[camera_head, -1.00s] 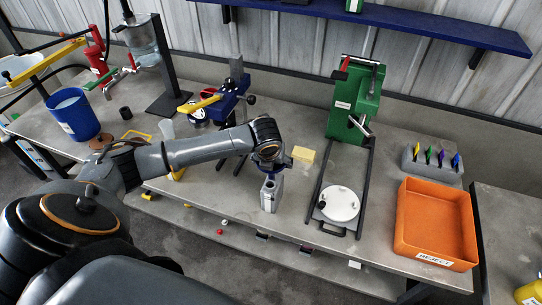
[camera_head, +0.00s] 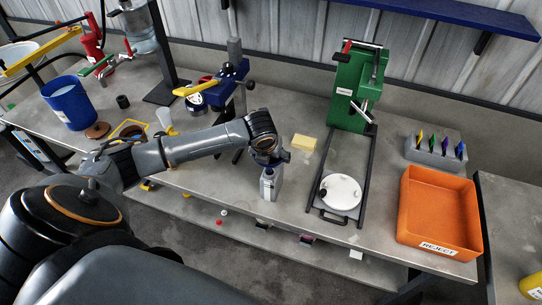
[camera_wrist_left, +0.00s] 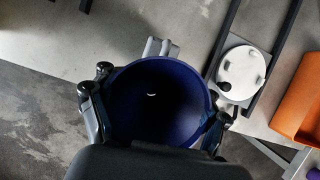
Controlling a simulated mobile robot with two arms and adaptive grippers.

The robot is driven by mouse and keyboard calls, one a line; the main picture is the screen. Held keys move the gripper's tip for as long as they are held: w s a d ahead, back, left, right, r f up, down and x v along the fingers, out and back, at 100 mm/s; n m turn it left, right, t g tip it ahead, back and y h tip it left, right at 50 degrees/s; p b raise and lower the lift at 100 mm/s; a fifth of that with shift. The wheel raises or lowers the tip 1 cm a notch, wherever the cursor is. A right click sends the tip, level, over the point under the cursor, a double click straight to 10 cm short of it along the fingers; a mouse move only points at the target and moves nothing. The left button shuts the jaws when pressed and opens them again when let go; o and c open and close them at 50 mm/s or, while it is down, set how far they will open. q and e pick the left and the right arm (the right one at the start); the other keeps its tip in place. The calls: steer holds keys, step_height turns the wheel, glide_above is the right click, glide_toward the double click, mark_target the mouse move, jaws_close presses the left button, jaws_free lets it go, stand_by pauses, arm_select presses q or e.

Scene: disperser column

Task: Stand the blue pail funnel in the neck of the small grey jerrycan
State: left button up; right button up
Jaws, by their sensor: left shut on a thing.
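The blue pail funnel (camera_wrist_left: 155,105) is between the fingers of my left gripper (camera_wrist_left: 162,95), seen from above in the left wrist view with its wide mouth up. In the head view my left gripper (camera_head: 267,156) is right above the small grey jerrycan (camera_head: 270,186), which stands upright near the bench's front edge. The gripper hides most of the funnel there. Part of the jerrycan (camera_wrist_left: 160,47) shows beyond the funnel's rim in the wrist view. Its neck is hidden, so I cannot tell whether the spout is in it. My right gripper is out of view.
A yellow block (camera_head: 304,142) lies behind the jerrycan. To the right stand a green press (camera_head: 345,100) with a white disc (camera_head: 340,192) between its rails, and an orange reject tray (camera_head: 440,242). A blue clamp-like device (camera_head: 226,90) stands behind my arm.

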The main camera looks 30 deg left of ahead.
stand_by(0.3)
arm_select(q)
steer(key=shift+w+f, duration=0.1)
steer(key=shift+w, duration=0.15)
steer(key=shift+p, duration=0.6)
stand_by(0.4)
steer(key=shift+f, duration=0.3)
stand_by(0.3)
steer(key=shift+f, duration=0.4)
steer(key=shift+f, duration=0.1)
steer(key=shift+a+f, duration=0.1)
steer(key=shift+f, duration=0.3)
stand_by(0.5)
